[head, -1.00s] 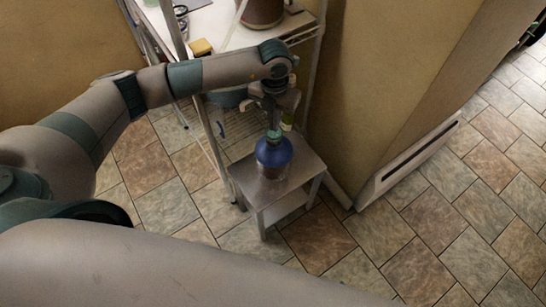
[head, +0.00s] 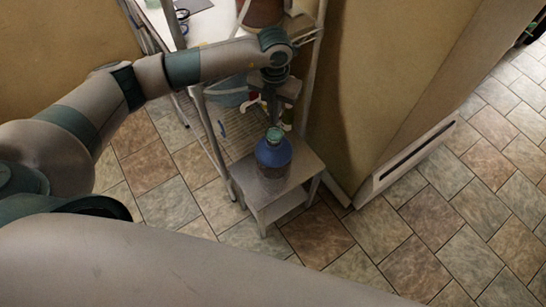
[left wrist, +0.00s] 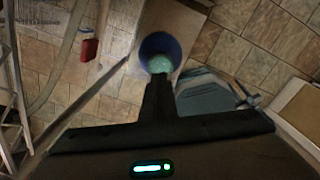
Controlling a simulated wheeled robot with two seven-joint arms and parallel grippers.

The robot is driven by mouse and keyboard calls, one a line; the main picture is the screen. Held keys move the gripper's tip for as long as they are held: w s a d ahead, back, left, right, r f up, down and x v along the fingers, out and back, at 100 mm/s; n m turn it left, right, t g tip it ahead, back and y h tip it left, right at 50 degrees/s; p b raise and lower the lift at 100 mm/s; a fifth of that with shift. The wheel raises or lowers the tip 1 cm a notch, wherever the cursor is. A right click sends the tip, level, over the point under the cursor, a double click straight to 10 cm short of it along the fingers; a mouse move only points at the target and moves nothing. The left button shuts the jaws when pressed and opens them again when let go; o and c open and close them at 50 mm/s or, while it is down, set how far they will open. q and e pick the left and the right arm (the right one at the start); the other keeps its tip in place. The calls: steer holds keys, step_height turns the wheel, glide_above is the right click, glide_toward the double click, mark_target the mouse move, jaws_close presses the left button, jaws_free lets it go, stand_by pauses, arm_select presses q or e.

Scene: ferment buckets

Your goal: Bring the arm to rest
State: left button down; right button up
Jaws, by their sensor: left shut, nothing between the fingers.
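My left gripper (head: 272,112) points down above a blue bottle with a green cap (head: 273,158). Its fingers are shut with nothing between them. In the left wrist view the shut fingers (left wrist: 158,88) end close in line with the cap of the bottle (left wrist: 158,46); whether they touch it I cannot tell. The bottle stands upright on a small metal stand (head: 262,205). My left arm reaches in from the left, bent down at the wrist. My right gripper is not in view.
A metal rack with a white top (head: 212,24) stands behind the stand, with a brown bucket (head: 262,12) on it. A tan wall (head: 375,90) rises close on the right. Tiled floor (head: 330,235) is open in front and to the right.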

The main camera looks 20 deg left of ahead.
arm_select(q)
steer(key=shift+r, duration=0.4)
stand_by(0.4)
